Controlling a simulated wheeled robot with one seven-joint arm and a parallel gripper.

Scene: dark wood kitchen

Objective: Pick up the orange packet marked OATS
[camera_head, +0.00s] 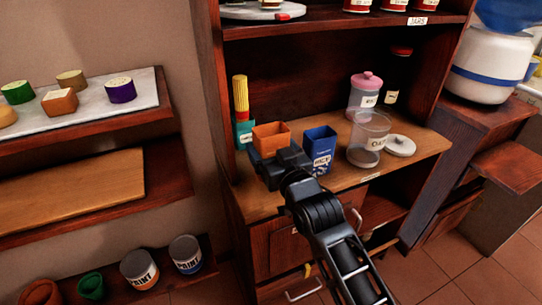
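An orange packet (270,135) with an open top stands on the wooden cabinet counter; its front is mostly hidden by my gripper, so I cannot read its marking. My black gripper (276,160) is directly in front of the orange packet in the picture. The fingers are hidden or merge with the dark gripper body, so I cannot tell whether they are open, shut, or touching the packet.
A blue packet (320,149) stands close to the right. A yellow bundle of sticks in a teal holder (243,131) stands behind left. A clear jar (369,132) has its lid (398,145) beside it. A pink-lidded jar (365,92) is behind. A shelf (345,22) overhangs the counter.

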